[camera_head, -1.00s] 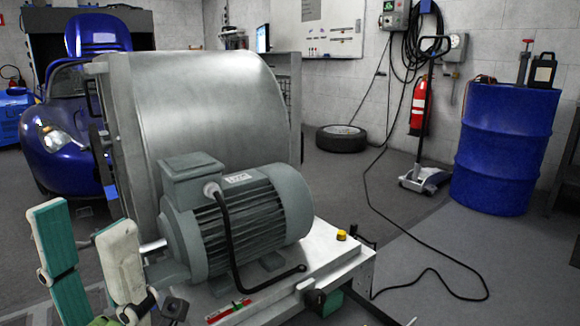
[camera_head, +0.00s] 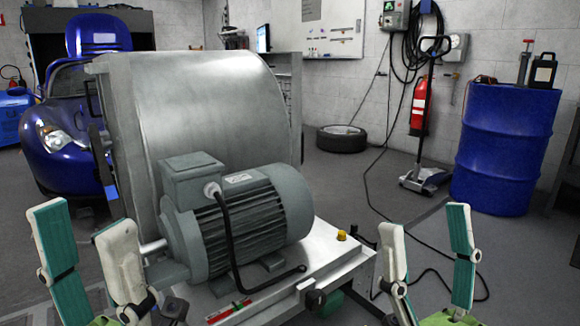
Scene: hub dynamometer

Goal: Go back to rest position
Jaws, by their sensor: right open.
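My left gripper (camera_head: 82,245) stands upright at the lower left in the head view. Its two white and green fingers are apart with nothing between them. My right gripper (camera_head: 426,240) stands upright at the lower right, its fingers wide apart and empty. Between the grippers is the hub dynamometer, with a grey motor (camera_head: 245,220) in front of a large metal drum cover (camera_head: 205,110). Neither gripper is seen holding anything. The lower parts of both grippers are cut off by the picture's bottom edge.
The dynamometer's white base plate (camera_head: 335,250) carries a yellow button (camera_head: 341,235). A blue barrel (camera_head: 505,150) stands at the right and a blue car (camera_head: 65,150) at the left. A black cable crosses the floor behind my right gripper.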

